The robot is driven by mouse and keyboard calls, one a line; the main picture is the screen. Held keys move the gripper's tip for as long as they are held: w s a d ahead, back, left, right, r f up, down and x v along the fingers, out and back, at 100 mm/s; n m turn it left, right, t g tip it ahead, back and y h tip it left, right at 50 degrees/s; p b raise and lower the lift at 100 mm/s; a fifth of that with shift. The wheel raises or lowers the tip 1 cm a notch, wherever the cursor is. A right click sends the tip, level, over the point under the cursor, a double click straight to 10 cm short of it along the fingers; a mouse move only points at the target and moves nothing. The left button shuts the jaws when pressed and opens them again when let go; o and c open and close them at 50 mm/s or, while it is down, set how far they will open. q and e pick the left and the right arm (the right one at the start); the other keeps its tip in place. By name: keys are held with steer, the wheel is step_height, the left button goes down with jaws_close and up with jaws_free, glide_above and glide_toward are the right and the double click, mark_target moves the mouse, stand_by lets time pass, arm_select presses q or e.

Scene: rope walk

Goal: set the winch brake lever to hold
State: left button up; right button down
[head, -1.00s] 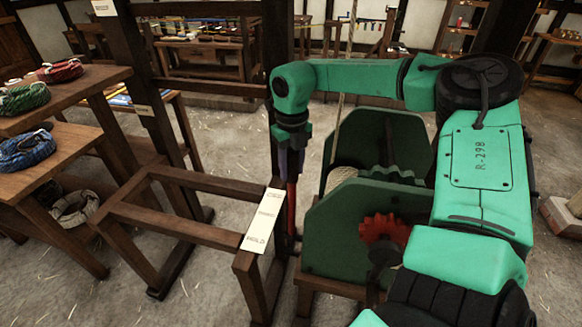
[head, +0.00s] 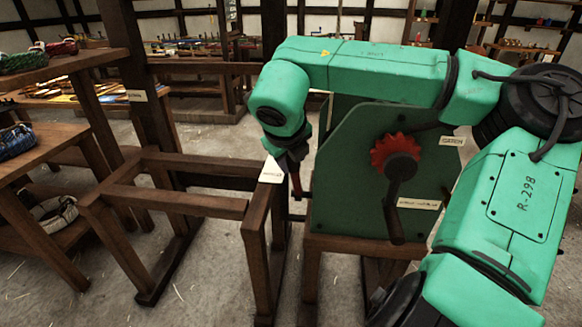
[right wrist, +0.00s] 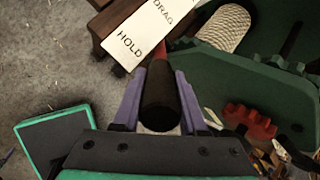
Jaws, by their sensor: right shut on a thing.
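The brake lever has a red shaft (head: 296,182) and a black grip (right wrist: 160,95). My right gripper (right wrist: 160,105) is shut on the grip, with a purple finger on each side. In the head view this gripper (head: 295,158) points down, its fingers partly hidden by my wrist. A white label plate (right wrist: 143,38) reads DRAG and HOLD; its far end is cut off. The red shaft shows beside the plate's right edge, near DRAG and HOLD; I cannot tell the exact notch. The green winch (head: 345,190) stands right of the lever. My left gripper is out of view.
A wooden frame (head: 190,203) stands left of the lever, close to it. A red gear (head: 384,152) and a dark crank (head: 394,205) are on the winch's near side. Shelves with rope coils (head: 15,140) are at left. Bare floor shows at front left.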

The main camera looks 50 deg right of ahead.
mark_target(291, 174)
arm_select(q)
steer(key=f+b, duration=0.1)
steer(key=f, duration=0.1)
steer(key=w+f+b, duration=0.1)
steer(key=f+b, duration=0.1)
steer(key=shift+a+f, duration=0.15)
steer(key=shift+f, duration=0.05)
arm_select(e)
steer(key=shift+s+a+f+t+h, duration=0.25)
steer(key=shift+s+a+f, duration=0.15)
steer(key=shift+a+f, duration=0.15)
steer(key=shift+s+a+f+t+h, duration=0.15)
steer(key=shift+s+a+f+h, duration=0.1)
steer(key=shift+s+a+f, duration=0.25)
steer(key=shift+w+d+f, duration=0.1)
steer(key=shift+w, duration=0.05)
steer(key=shift+c, duration=2.2)
jaws_free()
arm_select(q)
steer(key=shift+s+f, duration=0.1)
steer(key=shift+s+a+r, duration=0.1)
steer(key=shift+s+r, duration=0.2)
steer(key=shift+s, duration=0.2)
arm_select(e)
steer(key=v, duration=1.5)
steer(key=shift+w, duration=0.15)
